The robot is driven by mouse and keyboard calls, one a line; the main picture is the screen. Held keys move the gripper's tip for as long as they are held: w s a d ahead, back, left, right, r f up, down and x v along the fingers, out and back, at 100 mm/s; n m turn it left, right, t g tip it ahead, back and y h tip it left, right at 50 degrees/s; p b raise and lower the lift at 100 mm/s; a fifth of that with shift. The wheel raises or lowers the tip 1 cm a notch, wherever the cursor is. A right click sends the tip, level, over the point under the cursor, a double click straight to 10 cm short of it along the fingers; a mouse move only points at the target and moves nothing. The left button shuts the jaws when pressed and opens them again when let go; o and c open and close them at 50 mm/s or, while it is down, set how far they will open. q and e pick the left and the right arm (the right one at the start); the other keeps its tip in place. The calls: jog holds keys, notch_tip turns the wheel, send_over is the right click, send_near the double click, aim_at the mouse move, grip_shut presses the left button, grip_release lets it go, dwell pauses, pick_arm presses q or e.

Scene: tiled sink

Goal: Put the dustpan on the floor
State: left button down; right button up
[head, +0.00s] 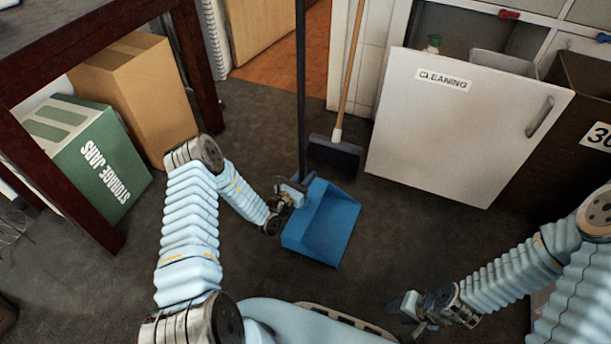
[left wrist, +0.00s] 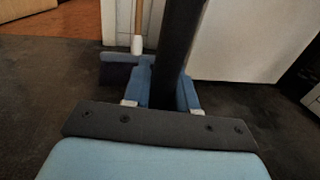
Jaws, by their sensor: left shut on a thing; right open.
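The dustpan (head: 322,224) is blue with a long dark upright handle (head: 301,90). Its pan is low in the middle of the head view, over the dark floor (head: 240,272); I cannot tell whether it touches the floor. My left gripper (head: 293,192) is shut on the dustpan near the base of the handle. In the left wrist view the dark handle (left wrist: 180,50) rises between the fingertips, with part of the blue pan behind. My right gripper (head: 410,305) is open and empty at the lower right, apart from the dustpan.
A broom (head: 335,152) with a wooden stick stands behind the dustpan. A white door marked CLEANING (head: 455,125) is to the right. A brown box (head: 135,95) and a green storage-jars box (head: 90,155) sit under a dark table (head: 85,22) at left.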

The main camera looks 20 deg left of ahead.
pick_arm(q)
jog(key=shift+f+b, duration=0.5)
jog(key=shift+f, duration=0.05)
jog(key=c, duration=0.8)
grip_release()
jog(key=shift+s, duration=0.1)
jog(key=p+v, duration=0.1)
jog(key=v, duration=1.2)
jog(key=shift+s+p, duration=0.3)
jog(key=shift+p, duration=0.05)
